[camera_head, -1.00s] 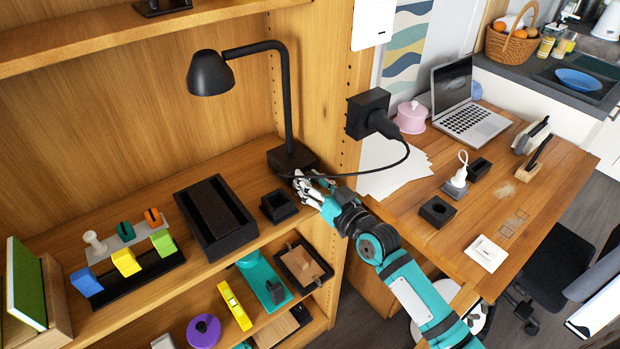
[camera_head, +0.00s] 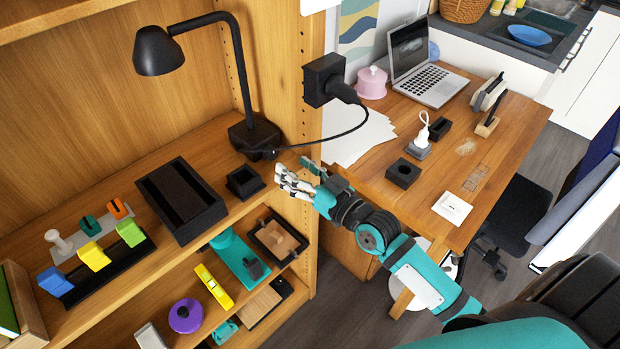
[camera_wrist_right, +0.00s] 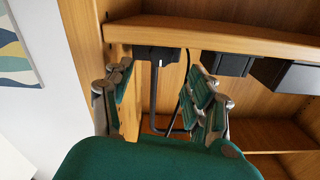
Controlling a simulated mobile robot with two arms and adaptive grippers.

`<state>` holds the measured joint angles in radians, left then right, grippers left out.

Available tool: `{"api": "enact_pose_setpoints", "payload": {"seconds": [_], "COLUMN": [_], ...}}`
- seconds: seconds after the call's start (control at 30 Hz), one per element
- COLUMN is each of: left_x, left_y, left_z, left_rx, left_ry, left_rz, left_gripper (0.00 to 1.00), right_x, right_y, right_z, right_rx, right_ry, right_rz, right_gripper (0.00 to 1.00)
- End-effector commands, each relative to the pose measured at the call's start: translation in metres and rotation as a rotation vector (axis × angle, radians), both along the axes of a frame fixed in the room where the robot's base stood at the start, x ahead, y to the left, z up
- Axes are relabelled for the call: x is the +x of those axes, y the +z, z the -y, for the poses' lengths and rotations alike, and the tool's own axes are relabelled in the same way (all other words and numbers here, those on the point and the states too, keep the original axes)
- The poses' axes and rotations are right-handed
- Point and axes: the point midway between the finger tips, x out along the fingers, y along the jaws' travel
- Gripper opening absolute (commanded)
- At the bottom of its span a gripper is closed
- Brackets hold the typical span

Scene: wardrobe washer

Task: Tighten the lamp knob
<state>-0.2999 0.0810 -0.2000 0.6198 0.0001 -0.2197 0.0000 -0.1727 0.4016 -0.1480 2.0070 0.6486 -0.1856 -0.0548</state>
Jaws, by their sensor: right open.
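The black desk lamp (camera_head: 235,70) stands upright on the wooden shelf. Its dark base (camera_head: 252,138) shows a small dark knob-like part at its front right, too small to read clearly. In the right wrist view, which is upside down, the base (camera_wrist_right: 158,52) lies between and beyond my fingers, with a small white mark on its face. My right gripper (camera_head: 290,178) is open and empty, in front of the shelf edge and to the lower right of the base, apart from it. It also shows in the right wrist view (camera_wrist_right: 160,95). My left gripper is out of view.
A black cable runs past the base to a plug in the black socket box (camera_head: 322,80) on the upright panel. A small black box (camera_head: 245,182) and a larger black tray (camera_head: 160,187) sit left of my gripper. The desk (camera_head: 455,150) with a laptop (camera_head: 425,80) is at right.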

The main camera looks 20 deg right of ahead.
Motion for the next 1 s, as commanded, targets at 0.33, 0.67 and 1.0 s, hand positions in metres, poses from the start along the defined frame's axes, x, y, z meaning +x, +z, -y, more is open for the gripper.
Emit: {"api": "enact_pose_setpoints", "payload": {"seconds": [0.33, 0.67, 1.0], "left_x": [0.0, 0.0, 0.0], "left_y": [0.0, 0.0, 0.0], "left_z": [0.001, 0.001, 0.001], "left_rx": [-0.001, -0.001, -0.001], "left_ry": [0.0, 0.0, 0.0], "left_rz": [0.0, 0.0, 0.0], "left_gripper": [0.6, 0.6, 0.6], "right_x": [-0.043, -0.045, -0.042], "right_y": [0.0, 0.0, -0.017], "right_z": [0.016, 0.016, 0.021], "right_rx": [-0.001, 0.0, -0.012], "right_ry": [0.0, 0.0, -0.015], "right_rz": [-0.001, 0.001, -0.03], "right_gripper": [0.57, 0.57, 0.57]}}
